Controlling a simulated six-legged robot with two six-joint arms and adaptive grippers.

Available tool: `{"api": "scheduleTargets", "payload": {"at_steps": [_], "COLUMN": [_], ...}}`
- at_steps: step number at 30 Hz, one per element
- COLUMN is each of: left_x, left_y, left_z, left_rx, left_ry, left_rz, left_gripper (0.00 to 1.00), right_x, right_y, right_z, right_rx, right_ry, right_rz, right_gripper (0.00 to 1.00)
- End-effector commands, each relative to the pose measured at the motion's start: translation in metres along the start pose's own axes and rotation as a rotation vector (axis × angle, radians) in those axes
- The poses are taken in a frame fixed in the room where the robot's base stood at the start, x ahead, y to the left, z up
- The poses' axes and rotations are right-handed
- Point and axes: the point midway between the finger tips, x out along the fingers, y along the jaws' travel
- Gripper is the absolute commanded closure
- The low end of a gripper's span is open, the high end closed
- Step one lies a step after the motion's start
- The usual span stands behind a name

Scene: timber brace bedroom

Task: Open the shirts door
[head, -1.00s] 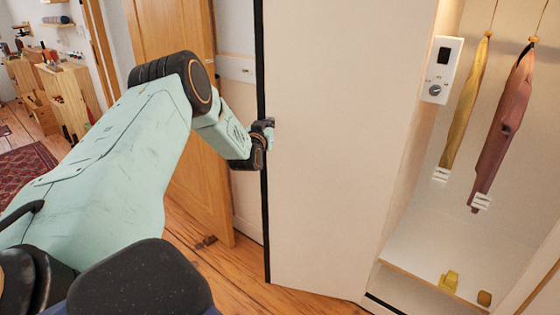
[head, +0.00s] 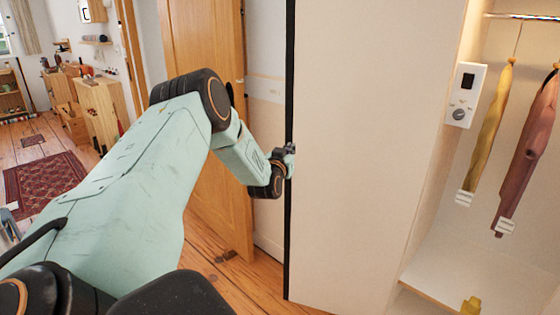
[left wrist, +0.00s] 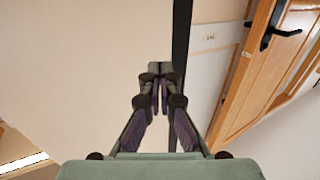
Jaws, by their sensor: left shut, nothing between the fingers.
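The shirts door appears to be the plain cream panel (head: 355,150) with a black edge strip. It stands swung out from the wardrobe, and the lit interior with hanging garments (head: 528,150) shows to its right. My left gripper (head: 289,150) is at the door's black free edge, partly hidden by my own wrist. In the left wrist view the two fingers (left wrist: 160,72) are closed together with nothing between them, in front of the panel (left wrist: 90,70) and beside its black edge (left wrist: 181,50). I cannot tell whether they touch it. My right gripper is out of view.
A wooden door (head: 205,120) with a dark handle (left wrist: 272,32) stands just left of the panel. A white control box (head: 464,95) is on the wardrobe's inner wall. Wooden floor (head: 255,280) lies below; a red rug (head: 45,185) and cabinets are farther left.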

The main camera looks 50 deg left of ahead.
Motion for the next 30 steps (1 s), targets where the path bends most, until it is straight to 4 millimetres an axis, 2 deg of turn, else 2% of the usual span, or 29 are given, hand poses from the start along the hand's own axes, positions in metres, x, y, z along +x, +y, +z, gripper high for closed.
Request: {"api": "scheduleTargets", "payload": {"at_steps": [9, 15, 21, 30], "left_x": [-0.046, -0.069, -0.078, -0.079], "left_y": [-0.001, -0.002, -0.002, -0.001], "left_z": [-0.001, -0.001, 0.0, 0.004], "left_rx": [-0.002, -0.001, -0.001, -0.025], "left_ry": [-0.004, -0.003, -0.001, -0.017], "left_rz": [0.0, 0.001, 0.001, 0.005], "left_gripper": [1.0, 1.0, 1.0, 1.0], "right_x": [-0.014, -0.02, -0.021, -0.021], "right_y": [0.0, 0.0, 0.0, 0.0], "right_z": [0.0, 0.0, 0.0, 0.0], "right_rx": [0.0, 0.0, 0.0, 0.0], "right_ry": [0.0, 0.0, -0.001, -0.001], "right_rz": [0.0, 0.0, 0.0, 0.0], "right_gripper": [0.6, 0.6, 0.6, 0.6]}}
